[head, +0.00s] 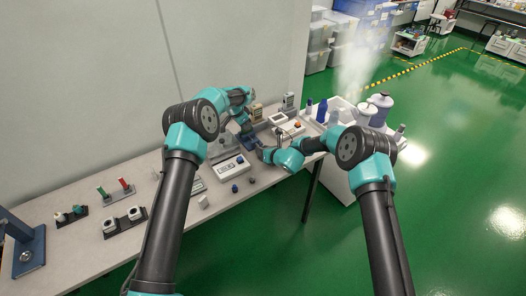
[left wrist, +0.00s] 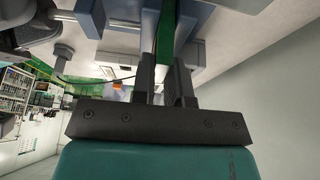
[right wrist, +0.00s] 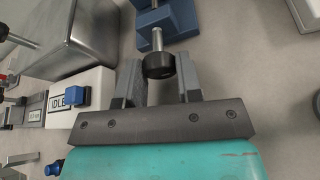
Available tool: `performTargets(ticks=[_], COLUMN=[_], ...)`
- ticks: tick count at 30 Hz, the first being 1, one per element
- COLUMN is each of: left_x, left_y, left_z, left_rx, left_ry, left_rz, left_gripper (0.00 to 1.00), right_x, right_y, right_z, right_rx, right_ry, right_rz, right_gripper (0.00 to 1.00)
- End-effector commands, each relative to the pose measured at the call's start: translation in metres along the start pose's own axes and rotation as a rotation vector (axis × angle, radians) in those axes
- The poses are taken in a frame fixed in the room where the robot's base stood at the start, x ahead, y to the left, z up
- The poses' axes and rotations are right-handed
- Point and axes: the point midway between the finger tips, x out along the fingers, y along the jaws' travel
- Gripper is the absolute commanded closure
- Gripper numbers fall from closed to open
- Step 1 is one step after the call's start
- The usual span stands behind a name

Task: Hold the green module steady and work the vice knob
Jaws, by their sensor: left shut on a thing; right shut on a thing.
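The green module (left wrist: 164,38) is a thin upright green strip between the fingers of my left gripper (left wrist: 163,75). That gripper is shut on it, and blue-grey vice parts (left wrist: 188,25) stand around the strip. In the right wrist view the blue vice (right wrist: 166,18) has a metal rod ending in a round black knob (right wrist: 159,65). My right gripper (right wrist: 158,80) is shut on this knob, one finger on each side. In the head view both grippers meet at the vice near the bench's far end, and the arms mostly hide module and knob.
A white tester (head: 231,168) lies on the bench, and its display reads IDLE in the right wrist view. A metal box (right wrist: 75,35) stands left of the vice there. Racks (head: 125,222) and a blue press (head: 25,250) stand at the near left. Bottles (head: 378,108) stand right.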

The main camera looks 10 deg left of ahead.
Motion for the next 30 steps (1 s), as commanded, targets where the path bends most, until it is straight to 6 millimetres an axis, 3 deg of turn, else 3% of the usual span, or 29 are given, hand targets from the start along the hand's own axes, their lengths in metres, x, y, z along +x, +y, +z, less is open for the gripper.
performTargets(ticks=[5,6,13,23,30], left_x=[0.0,0.0,0.0,0.0,0.0], left_y=[0.0,0.0,0.0,0.0,0.0], left_z=[0.0,0.0,0.0,0.0,0.0], left_rx=[0.0,0.0,0.0,0.0,0.0], left_ry=[0.0,0.0,0.0,0.0,0.0], left_rz=[0.0,0.0,0.001,0.001,0.001], left_gripper=[1.0,1.0,1.0,1.0,1.0], right_x=[0.0,0.0,0.0,-0.002,-0.022], right_y=[0.0,0.0,0.0,0.0,-0.001], right_z=[0.0,0.0,0.0,0.0,0.001], right_rx=[-0.001,-0.001,-0.001,-0.001,0.0], right_ry=[0.0,0.0,0.0,0.0,0.0], right_rz=[0.0,0.0,0.0,-0.001,-0.001], right_gripper=[0.91,0.63,0.42,0.42,0.42])
